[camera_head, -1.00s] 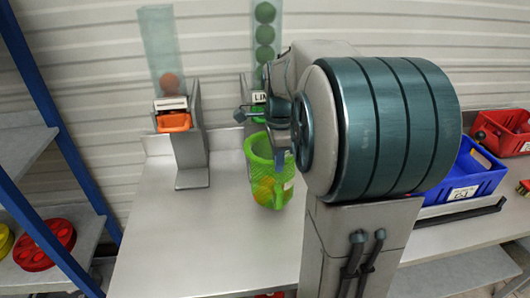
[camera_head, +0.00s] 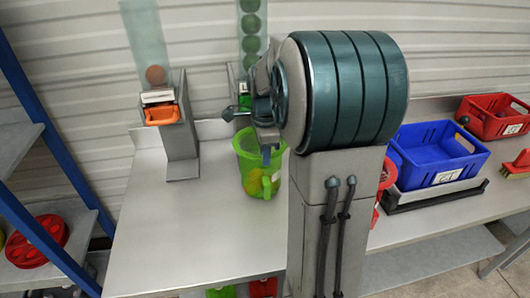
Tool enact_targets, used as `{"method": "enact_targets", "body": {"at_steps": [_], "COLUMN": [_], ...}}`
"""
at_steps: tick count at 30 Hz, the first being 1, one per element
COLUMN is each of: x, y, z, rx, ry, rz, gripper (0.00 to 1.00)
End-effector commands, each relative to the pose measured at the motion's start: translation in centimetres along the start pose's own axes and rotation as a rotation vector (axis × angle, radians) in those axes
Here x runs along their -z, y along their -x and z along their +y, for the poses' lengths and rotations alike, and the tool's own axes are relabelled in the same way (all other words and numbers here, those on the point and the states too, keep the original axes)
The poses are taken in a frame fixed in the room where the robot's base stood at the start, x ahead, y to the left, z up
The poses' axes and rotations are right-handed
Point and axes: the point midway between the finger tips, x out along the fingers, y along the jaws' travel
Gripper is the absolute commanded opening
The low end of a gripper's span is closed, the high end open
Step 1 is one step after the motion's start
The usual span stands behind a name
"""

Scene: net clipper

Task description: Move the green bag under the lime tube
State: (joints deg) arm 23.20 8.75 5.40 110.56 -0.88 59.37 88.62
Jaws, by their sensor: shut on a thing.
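The green bag (camera_head: 250,180) is a bright green, see-through container with a pale label and something yellow inside. It is below and close to the lime tube (camera_head: 251,24), a tall clear tube holding several green balls at the back. The tube's lower end and dispenser are partly hidden by my wrist. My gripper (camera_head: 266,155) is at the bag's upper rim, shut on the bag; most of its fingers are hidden. I cannot tell whether the bag touches the bench.
A second tube (camera_head: 144,35) with one orange-brown ball stands left, above an orange spout (camera_head: 162,115). The grey bench (camera_head: 165,240) is clear on the left. A blue bin (camera_head: 437,154) and a red bin (camera_head: 493,117) are at right. A blue-framed rack stands left.

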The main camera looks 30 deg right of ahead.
Motion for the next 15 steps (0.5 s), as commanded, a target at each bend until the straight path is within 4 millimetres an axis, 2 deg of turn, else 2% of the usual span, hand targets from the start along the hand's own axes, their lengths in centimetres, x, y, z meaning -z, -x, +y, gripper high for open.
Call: {"method": "enact_targets", "body": {"at_steps": [1,3,11,15], "x": [0.0,0.0,0.0,0.0], "y": [-0.1,-0.1,0.0,1.0], "z": [0.0,0.0,0.0,-0.1], "rx": [0.000,0.000,0.000,0.003], "ry": [0.000,0.000,0.000,0.000], "rz": [0.000,0.000,0.000,0.000], "gripper": [0.25,0.38,0.38,0.38]}}
